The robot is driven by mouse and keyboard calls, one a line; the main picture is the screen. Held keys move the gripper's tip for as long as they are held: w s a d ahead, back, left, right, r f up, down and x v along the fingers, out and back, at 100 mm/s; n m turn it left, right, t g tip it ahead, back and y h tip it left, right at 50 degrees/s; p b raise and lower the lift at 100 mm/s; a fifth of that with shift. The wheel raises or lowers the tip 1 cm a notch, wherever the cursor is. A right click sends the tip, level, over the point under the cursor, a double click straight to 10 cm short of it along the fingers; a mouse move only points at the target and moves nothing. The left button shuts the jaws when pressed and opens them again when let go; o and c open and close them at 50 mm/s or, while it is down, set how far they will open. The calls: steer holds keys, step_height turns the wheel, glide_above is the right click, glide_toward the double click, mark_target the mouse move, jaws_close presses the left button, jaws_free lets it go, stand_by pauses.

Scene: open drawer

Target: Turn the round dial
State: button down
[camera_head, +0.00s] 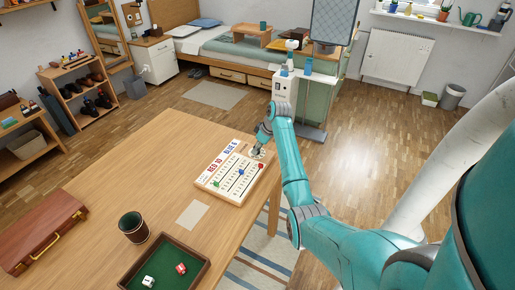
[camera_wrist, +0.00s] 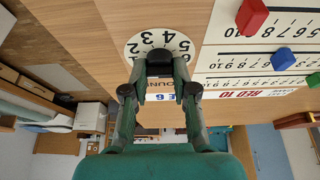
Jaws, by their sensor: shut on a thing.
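The round dial (camera_wrist: 155,40) is a white disc with black numbers, set in the wooden scoreboard (camera_wrist: 198,65). The digits 2, 3, 4 and 5 show on its far part in the wrist view; the near part is hidden by my gripper. A black knob (camera_wrist: 160,60) stands at its centre. My gripper (camera_wrist: 160,76) is shut on the knob, one finger on each side. In the head view my gripper (camera_head: 257,150) is at the far right corner of the scoreboard (camera_head: 228,193), and the dial's white edge (camera_head: 262,153) shows beside it.
Red, blue and green pegs stand on the board's number tracks, close to the dial; the red peg (camera_wrist: 252,15) is nearest. A dice tray (camera_head: 140,262), a dark cup (camera_head: 133,227) and a brown case (camera_head: 45,230) are farther along the table. The table's right edge is near the board.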

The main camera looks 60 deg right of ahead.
steer(key=shift+n+y, duration=0.4)
steer(key=shift+n, duration=0.7)
steer(key=c, duration=0.9)
jaws_free()
steer(key=v, duration=1.2)
steer(key=shift+w+d, duration=0.15)
